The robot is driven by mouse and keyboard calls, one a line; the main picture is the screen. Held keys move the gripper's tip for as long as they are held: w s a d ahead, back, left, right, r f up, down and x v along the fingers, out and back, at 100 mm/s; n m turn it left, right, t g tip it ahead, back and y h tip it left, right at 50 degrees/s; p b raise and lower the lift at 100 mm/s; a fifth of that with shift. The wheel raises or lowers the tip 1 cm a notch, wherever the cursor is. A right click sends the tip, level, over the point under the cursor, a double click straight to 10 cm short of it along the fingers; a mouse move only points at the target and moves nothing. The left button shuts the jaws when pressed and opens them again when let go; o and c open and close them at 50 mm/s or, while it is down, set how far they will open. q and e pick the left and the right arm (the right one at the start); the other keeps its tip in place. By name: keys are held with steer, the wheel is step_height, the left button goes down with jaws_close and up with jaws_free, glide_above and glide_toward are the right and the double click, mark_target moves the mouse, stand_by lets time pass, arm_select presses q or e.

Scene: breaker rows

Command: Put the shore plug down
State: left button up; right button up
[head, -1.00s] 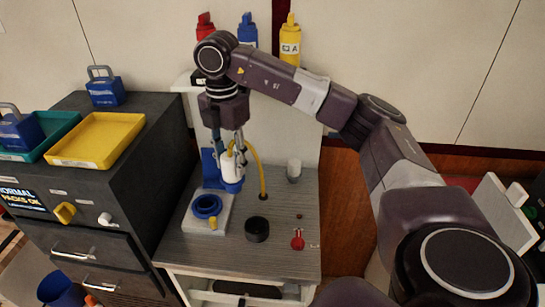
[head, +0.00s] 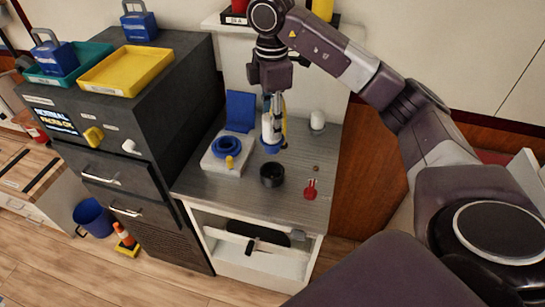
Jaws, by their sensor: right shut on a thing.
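The shore plug (head: 269,131) is white with a blue lower end and hangs upright from my right gripper (head: 272,105), which is shut on it. Its yellow cable shows partly behind the gripper. The plug is just behind the black round holder (head: 272,175) on the grey counter. I cannot tell whether its lower end touches the counter. The blue socket (head: 227,147) with its raised blue lid (head: 240,111) sits on a pale box to the left of the plug. My left gripper is not in view.
A white cylinder (head: 317,121) stands right of the plug, and a red tag (head: 310,190) lies at the front right of the counter (head: 225,187). A dark cabinet (head: 175,100) with a yellow tray (head: 127,71) rises on the left. The counter's front left is clear.

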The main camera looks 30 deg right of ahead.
step_height(320, 180, down, 11)
steer(key=shift+f+p, duration=0.15)
steer(key=shift+p, duration=1.05)
steer(key=shift+f, duration=0.1)
steer(key=shift+f, duration=0.2)
steer(key=o, duration=1)
steer(key=shift+o, duration=0.2)
